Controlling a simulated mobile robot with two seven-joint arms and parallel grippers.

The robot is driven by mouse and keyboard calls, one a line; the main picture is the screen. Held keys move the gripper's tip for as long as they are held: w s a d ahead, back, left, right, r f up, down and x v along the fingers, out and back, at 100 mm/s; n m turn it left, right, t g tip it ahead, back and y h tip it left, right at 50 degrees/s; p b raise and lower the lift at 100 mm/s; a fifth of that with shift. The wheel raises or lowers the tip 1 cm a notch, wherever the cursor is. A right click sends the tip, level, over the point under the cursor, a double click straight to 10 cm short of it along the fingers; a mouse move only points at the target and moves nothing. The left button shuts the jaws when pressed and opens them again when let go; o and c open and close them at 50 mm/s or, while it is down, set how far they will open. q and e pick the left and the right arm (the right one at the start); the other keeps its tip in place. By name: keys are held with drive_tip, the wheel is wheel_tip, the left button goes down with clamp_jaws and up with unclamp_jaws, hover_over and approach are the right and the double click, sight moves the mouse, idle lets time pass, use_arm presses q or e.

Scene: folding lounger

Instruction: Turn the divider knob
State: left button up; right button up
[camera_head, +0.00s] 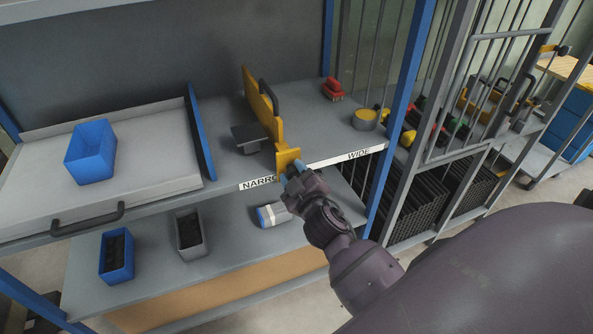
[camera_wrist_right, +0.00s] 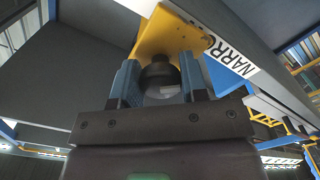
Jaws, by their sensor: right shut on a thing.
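The yellow divider (camera_head: 262,105) stands upright on the upper shelf, with a dark handle on its right side and a yellow bracket (camera_head: 287,157) at the shelf's front edge. In the right wrist view the bracket (camera_wrist_right: 165,35) carries a dark round knob (camera_wrist_right: 160,73). My right gripper (camera_head: 291,174) is at the bracket in the head view and hides the knob there. In the wrist view, the blue fingers of my right gripper (camera_wrist_right: 161,84) are shut on the knob, one on each side. My left gripper is not in view.
The front edge carries labels NARROW (camera_head: 258,183) and WIDE (camera_head: 358,154). A grey tray (camera_head: 150,195) with a blue bin (camera_head: 91,151) lies left of the divider. A red object (camera_head: 333,90) and yellow cup (camera_head: 365,119) stand right. A blue post (camera_head: 400,100) rises nearby.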

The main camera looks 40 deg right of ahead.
drive_tip(key=n+p, duration=0.2)
drive_tip(key=n, duration=0.3)
drive_tip(key=shift+r+n, duration=0.15)
drive_tip(key=shift+n, duration=0.15)
drive_tip(key=n+p, duration=0.1)
drive_tip(key=n, duration=0.4)
drive_tip(key=shift+n, duration=0.3)
drive_tip(key=n+p, duration=0.2)
drive_tip(key=n, duration=0.3)
drive_tip(key=n+p, duration=0.2)
drive_tip(key=n, duration=0.3)
drive_tip(key=shift+r+n, duration=0.1)
drive_tip(key=shift+n, duration=0.2)
drive_tip(key=shift+n+p, duration=0.45)
drive_tip(key=shift+n, duration=0.75)
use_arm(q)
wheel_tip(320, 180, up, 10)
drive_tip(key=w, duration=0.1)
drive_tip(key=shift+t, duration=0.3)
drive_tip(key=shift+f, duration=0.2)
use_arm(e)
drive_tip(key=shift+n, duration=0.4)
